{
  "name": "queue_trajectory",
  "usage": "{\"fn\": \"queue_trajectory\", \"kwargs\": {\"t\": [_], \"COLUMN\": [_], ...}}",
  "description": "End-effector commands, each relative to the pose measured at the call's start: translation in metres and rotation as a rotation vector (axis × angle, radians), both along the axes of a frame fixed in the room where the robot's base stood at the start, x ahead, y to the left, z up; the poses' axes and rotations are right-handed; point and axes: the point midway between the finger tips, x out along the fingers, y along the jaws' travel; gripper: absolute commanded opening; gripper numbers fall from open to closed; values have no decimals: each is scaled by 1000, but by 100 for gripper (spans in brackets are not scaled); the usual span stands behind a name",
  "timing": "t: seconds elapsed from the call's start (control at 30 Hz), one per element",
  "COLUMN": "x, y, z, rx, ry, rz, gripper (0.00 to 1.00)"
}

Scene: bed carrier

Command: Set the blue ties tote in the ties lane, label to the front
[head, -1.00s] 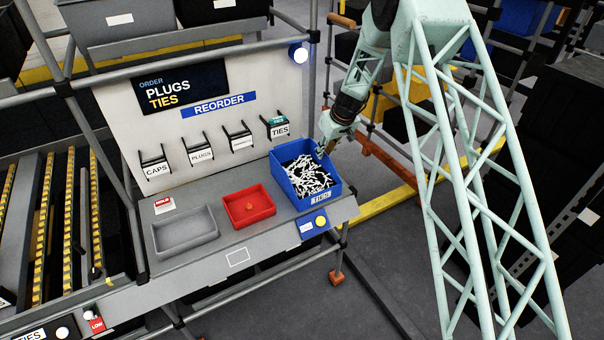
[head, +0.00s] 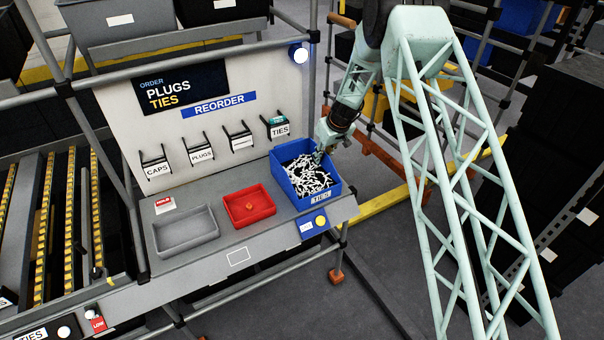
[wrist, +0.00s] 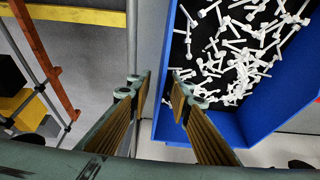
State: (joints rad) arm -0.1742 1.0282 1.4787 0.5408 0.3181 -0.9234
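The blue ties tote (head: 335,187) stands upright at the right end of the bench, filled with white ties (head: 308,174). Its TIES label (head: 320,196) faces the bench's front edge. My gripper (head: 321,153) is at the tote's right rear wall. In the wrist view my gripper (wrist: 160,88) is open, one finger on the outer side of the blue wall (wrist: 162,62) and the other over the inside. Whether the fingers touch the wall cannot be told. A lane label reading TIES (head: 30,335) shows at the bottom left, partly cut off.
A red tray (head: 249,206) and a grey tray (head: 185,232) sit left of the tote. Yellow-marked roller lanes (head: 70,215) lie at the far left, past an upright post. A backboard (head: 205,140) with label hooks rises behind the bench. Floor is open in front.

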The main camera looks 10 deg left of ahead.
Motion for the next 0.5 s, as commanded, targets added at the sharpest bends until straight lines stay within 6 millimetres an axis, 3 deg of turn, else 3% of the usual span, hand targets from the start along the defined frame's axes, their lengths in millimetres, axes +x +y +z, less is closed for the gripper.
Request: {"fn": "queue_trajectory", "kwargs": {"t": [0.17,0.4,0.5], "x": [0,0,0], "y": [0,0,0], "z": [0,0,0], "rx": [0,0,0], "ry": [0,0,0], "rz": [0,0,0], "gripper": [19,0,0]}}
